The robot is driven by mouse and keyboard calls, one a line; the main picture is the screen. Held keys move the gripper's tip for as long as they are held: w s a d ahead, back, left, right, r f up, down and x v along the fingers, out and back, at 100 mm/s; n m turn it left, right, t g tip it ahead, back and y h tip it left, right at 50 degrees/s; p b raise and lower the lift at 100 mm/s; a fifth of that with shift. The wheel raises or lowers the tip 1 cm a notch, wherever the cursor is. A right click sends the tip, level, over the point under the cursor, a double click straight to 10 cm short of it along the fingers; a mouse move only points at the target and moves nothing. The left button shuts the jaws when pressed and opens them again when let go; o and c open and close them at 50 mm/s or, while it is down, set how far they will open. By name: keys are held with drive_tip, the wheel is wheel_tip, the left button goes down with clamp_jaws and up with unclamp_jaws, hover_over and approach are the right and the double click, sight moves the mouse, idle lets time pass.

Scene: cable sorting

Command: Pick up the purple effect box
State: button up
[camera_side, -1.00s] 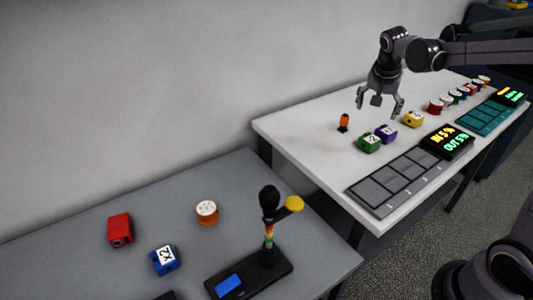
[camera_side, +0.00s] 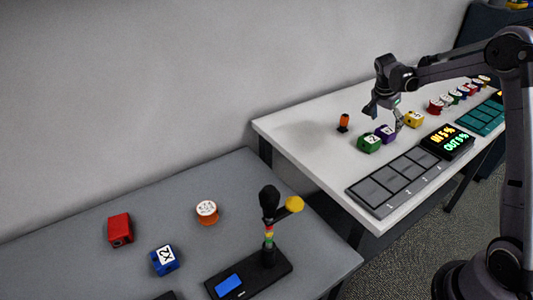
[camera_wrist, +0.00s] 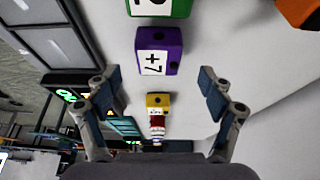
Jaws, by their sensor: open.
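The purple effect box (camera_side: 386,133) sits on the white table, between a green box (camera_side: 368,143) and a yellow box (camera_side: 413,119). In the wrist view the purple box (camera_wrist: 159,51) shows a white "+7" label and lies ahead of the gap between my fingers. My gripper (camera_side: 385,115) is open and empty, just above and behind the purple box in the side view. In the wrist view my gripper's fingers (camera_wrist: 158,85) are spread wide, and the box is not between the pads. The green box (camera_wrist: 160,7) and the yellow box (camera_wrist: 158,101) also show there.
An orange object (camera_side: 343,122) stands left of the boxes. A grey numbered pad (camera_side: 392,183) and a black display (camera_side: 448,141) line the table's front edge. Several coloured items stand farther right. A nearer grey table (camera_side: 85,255) holds red and blue boxes.

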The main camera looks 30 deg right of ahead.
sight(386, 130)
drive_tip(key=shift+x, duration=2.6)
drive_tip(key=shift+s+d, duration=0.1)
drive_tip(key=c, duration=1.4)
